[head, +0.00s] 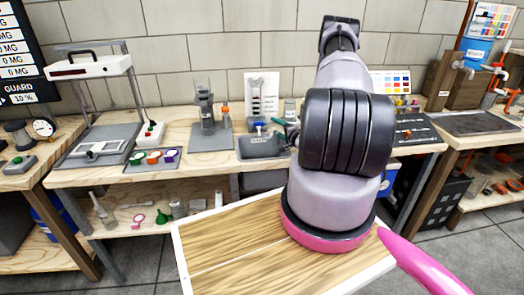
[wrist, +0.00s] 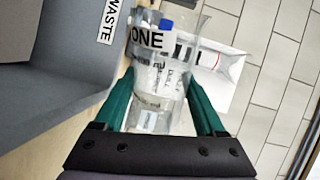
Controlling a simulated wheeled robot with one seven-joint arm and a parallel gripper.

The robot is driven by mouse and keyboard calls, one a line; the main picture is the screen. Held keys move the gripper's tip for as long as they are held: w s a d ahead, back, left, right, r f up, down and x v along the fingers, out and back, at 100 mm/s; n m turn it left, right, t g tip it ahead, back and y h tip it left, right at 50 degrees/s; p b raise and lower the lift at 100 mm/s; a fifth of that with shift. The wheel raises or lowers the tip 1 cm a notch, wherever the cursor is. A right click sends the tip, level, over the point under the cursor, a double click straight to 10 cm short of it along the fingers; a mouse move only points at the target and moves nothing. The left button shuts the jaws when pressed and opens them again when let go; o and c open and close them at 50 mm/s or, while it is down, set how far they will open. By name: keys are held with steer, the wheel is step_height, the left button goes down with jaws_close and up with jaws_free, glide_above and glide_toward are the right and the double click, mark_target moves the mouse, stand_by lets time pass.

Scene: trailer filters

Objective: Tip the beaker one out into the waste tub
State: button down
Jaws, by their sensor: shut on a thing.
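A clear glass beaker labelled ONE (wrist: 146,40) is between the green fingers of my gripper (wrist: 160,82) in the wrist view. The gripper is shut on it. The wrist view is rotated, so I cannot tell the beaker's true tilt; a little seems to lie near its bottom, but its contents are unclear. A grey tub with a WASTE label (wrist: 112,22) is at the left of the wrist view, beside the beaker and apart from it in the picture. In the head view my arm hides most of the gripper and the beaker.
A white card (wrist: 222,72) and a blue-capped item show behind the beaker.

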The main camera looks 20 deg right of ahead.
mark_target(271, 124)
steer(key=shift+s+a+r+n, duration=0.1)
steer(key=shift+a+r+n, duration=0.3)
steer(key=shift+n, duration=0.3)
steer(key=shift+a+r+n, duration=0.25)
steer(key=shift+r+n, duration=0.15)
steer(key=shift+n, duration=0.3)
stand_by(1.0)
steer(key=shift+s+a+r+n+p, duration=0.15)
steer(key=shift+a+r+n+p, duration=0.35)
steer(key=shift+n, duration=0.5)
stand_by(0.6)
steer(key=shift+a, duration=0.2)
steer(key=shift+s+a+f+n, duration=0.1)
steer(key=shift+a+f+n, duration=0.2)
steer(key=shift+d, duration=0.1)
steer(key=shift+r, duration=0.1)
steer(key=shift+r+n, duration=0.25)
steer(key=shift+n, duration=0.05)
steer(key=shift+t+p, duration=0.3)
steer(key=shift+p, duration=0.05)
stand_by(0.6)
